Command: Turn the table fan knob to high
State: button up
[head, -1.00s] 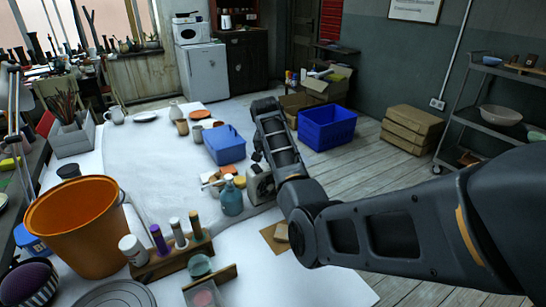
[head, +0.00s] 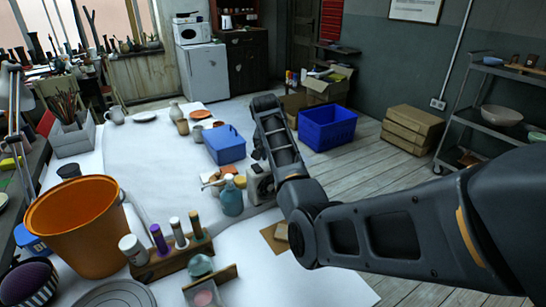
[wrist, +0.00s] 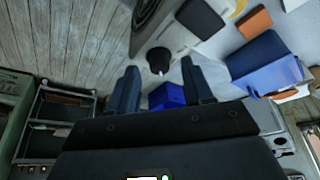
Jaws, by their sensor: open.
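The table fan (head: 256,184) shows in the head view as a pale body at the table's right edge, partly hidden behind my arm. In the wrist view its round grey grille (wrist: 148,18) is at the top, with a pale base beside it. The black knob (wrist: 158,57) sticks out of the base, with a small light mark on its end. My gripper (wrist: 160,70) is open, its two fingers on either side of the knob in the picture. I cannot tell whether they touch it. The knob's setting is not readable.
A blue-green bottle (head: 232,197) stands close left of the fan. A blue box (head: 226,146) sits behind it on the table. An orange bucket (head: 80,228) stands at the front left.

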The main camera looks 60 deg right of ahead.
jog(key=v, duration=0.7)
jog(key=shift+b, duration=0.45)
